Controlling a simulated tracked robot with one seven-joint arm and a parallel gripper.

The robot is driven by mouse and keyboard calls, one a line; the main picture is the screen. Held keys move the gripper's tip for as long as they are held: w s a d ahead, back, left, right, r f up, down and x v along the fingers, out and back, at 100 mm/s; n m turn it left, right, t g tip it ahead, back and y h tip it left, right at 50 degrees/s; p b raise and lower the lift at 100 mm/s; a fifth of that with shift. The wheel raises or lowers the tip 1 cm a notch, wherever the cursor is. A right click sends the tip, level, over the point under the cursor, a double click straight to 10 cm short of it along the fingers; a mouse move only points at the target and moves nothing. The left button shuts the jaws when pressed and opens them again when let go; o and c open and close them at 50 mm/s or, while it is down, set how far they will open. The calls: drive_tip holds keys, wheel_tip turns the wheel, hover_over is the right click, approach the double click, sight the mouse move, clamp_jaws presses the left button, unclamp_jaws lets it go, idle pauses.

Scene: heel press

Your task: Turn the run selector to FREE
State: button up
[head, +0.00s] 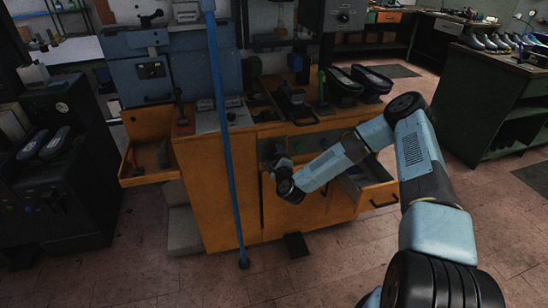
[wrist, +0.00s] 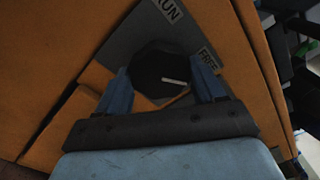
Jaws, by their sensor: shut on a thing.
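The run selector is a round black knob (wrist: 158,72) with a pale pointer line, on a grey plate (wrist: 112,52) set in the orange cabinet front. In the wrist view the plate carries the labels RUN (wrist: 168,10) and FREE (wrist: 208,57). The pale line lies roughly level, its right end toward the FREE side. My gripper (wrist: 162,82) has its two blue fingers on either side of the knob, shut on it. In the head view my gripper (head: 275,168) is at the cabinet front, and my wrist hides the knob there.
The orange cabinet (head: 222,190) has an open drawer (head: 372,192) just right of my forearm. A blue upright pole (head: 226,135) stands left of my gripper. A pedal (head: 296,245) is on the floor below. Shoes (head: 342,86) stand on the cabinet top.

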drive_tip(key=shift+s+d+f+m, duration=0.1)
drive_tip(key=shift+f+m, duration=0.15)
drive_tip(key=shift+m, duration=0.15)
drive_tip(key=o, duration=1)
drive_tip(key=shift+r, duration=0.1)
drive_tip(key=shift+o, duration=0.2)
drive_tip(key=v, duration=1.3)
drive_tip(key=shift+s, duration=0.3)
